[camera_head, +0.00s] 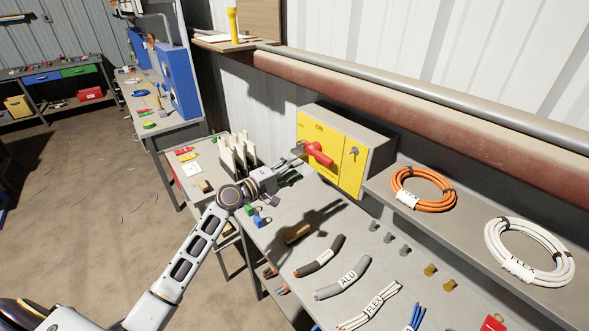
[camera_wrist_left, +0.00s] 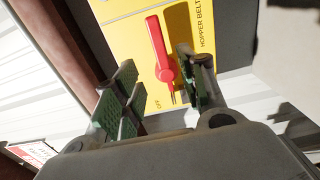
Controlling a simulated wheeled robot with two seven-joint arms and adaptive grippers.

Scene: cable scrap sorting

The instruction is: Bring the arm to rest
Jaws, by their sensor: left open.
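My left arm reaches in from the lower left of the head view. Its gripper (camera_head: 289,166) is open and empty over the bench, just left of the yellow switch box (camera_head: 349,168). The box carries a red handle (camera_head: 319,154). In the left wrist view the green-padded fingers of the gripper (camera_wrist_left: 163,92) are spread apart, and the red handle (camera_wrist_left: 159,48) shows beyond and between them on the yellow panel (camera_wrist_left: 124,28). The handle appears clear of both fingers. My right gripper is not in view.
The bench (camera_head: 272,262) holds labelled cable pieces (camera_head: 342,279) and small metal parts. An orange cable coil (camera_head: 424,189) and a white coil (camera_head: 529,251) lie on the shelf at right. A rack with white upright plates (camera_head: 238,153) stands close behind my gripper. Open floor (camera_head: 80,200) lies left.

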